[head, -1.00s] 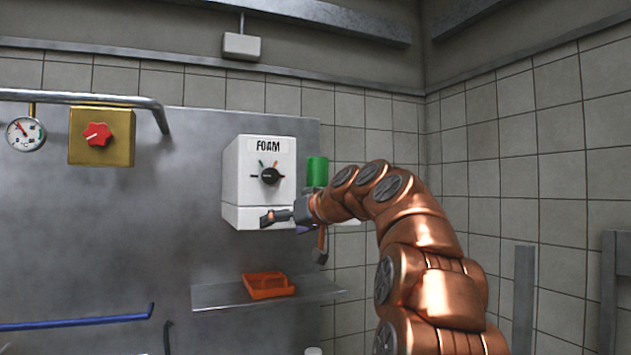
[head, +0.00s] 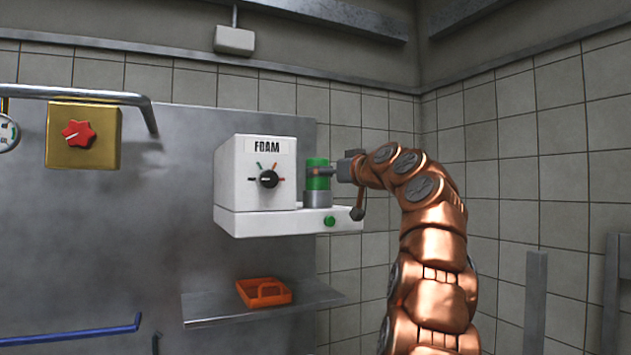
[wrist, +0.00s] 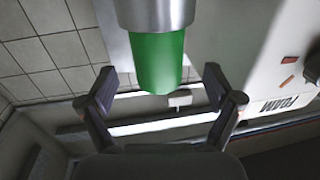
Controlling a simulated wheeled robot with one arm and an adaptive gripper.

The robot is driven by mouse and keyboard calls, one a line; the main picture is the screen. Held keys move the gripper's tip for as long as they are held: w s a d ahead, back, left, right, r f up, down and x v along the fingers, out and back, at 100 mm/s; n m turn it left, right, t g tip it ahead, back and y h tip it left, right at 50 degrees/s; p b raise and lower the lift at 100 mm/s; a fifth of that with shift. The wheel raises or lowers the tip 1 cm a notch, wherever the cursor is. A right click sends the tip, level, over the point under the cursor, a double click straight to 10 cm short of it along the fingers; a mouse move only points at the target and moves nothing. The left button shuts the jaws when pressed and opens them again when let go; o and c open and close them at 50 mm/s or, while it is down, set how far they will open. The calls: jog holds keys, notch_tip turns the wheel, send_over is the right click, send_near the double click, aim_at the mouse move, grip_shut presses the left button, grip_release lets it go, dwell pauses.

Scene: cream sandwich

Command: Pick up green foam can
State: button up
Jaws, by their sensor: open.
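The green foam can (head: 317,181) stands upright in a grey metal holder (head: 317,200) on the right part of the white FOAM machine (head: 254,185). My gripper (head: 325,172) is at the can's right side in the head view, with a finger across the can's front. In the wrist view the can (wrist: 157,62) hangs upside down in the picture, between and beyond the spread fingers of my gripper (wrist: 158,88). The fingers are open, with a gap on both sides of the can. Whether a finger touches it cannot be told.
A green button (head: 329,221) is on the machine's base, and a black dial (head: 269,179) on its front. An orange tray (head: 264,292) lies on the metal shelf (head: 210,307) below. A yellow box with a red knob (head: 83,135) is at left. The tiled wall is behind.

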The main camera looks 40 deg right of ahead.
jog(key=w+p, duration=0.1)
jog(key=w, duration=0.1)
jog(key=w+d+p, duration=0.1)
jog(key=w, duration=0.1)
jog(key=shift+w+d+r+p, duration=0.1)
jog(key=shift+w+r+p, duration=0.05)
jog(key=shift+w+p, duration=0.15)
jog(key=shift+w, duration=0.15)
jog(key=c, duration=1.6)
notch_tip(320, 180, up, 4)
jog(key=p, duration=0.3)
jog(key=shift+r+p, duration=0.2)
jog(key=shift+p, duration=0.15)
notch_tip(320, 180, up, 5)
jog(key=p, duration=0.4)
jog(key=shift+f, duration=0.15)
jog(key=shift+r+p, duration=0.3)
jog(key=shift+p, duration=0.25)
